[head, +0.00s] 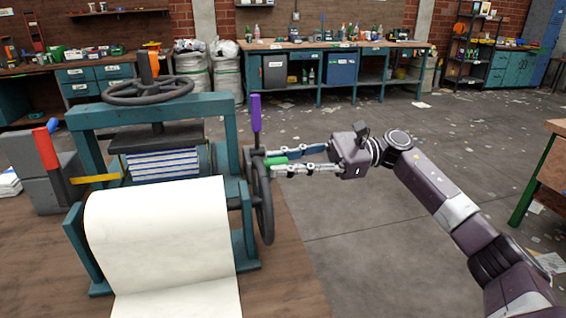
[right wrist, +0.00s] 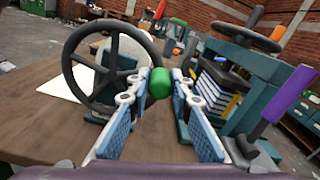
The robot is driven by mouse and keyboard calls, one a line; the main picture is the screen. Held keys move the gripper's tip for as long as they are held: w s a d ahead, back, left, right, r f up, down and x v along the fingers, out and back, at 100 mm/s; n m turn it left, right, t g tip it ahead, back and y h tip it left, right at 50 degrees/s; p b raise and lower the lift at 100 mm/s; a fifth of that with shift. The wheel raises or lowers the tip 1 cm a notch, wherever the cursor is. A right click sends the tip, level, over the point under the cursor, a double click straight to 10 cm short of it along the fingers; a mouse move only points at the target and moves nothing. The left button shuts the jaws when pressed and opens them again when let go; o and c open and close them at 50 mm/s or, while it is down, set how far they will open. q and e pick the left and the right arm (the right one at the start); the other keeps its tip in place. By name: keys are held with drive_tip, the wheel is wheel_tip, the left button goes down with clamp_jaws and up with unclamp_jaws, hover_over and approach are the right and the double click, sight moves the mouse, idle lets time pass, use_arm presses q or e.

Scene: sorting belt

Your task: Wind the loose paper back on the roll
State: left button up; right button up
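The paper roll (head: 155,225) lies in a teal stand on the wooden table, with a loose sheet (head: 180,300) hanging down its front. A dark handwheel (head: 265,205) stands upright on the roll's right side; it also shows in the right wrist view (right wrist: 68,70). Its green handle (head: 274,161) sticks out towards my right gripper (head: 272,162). In the right wrist view the green handle (right wrist: 160,84) sits between the two fingertips, with narrow gaps on both sides. The right gripper looks open around it. My left gripper is in neither view.
A teal press with a top wheel (head: 147,91) stands behind the roll. A purple lever (head: 255,113) rises just above the right gripper. A grey box with a red lever (head: 46,148) is at the left. Open floor lies to the right; workbenches (head: 330,46) line the back.

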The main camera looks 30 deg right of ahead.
clamp_jaws()
drive_tip(key=shift+f, duration=0.15)
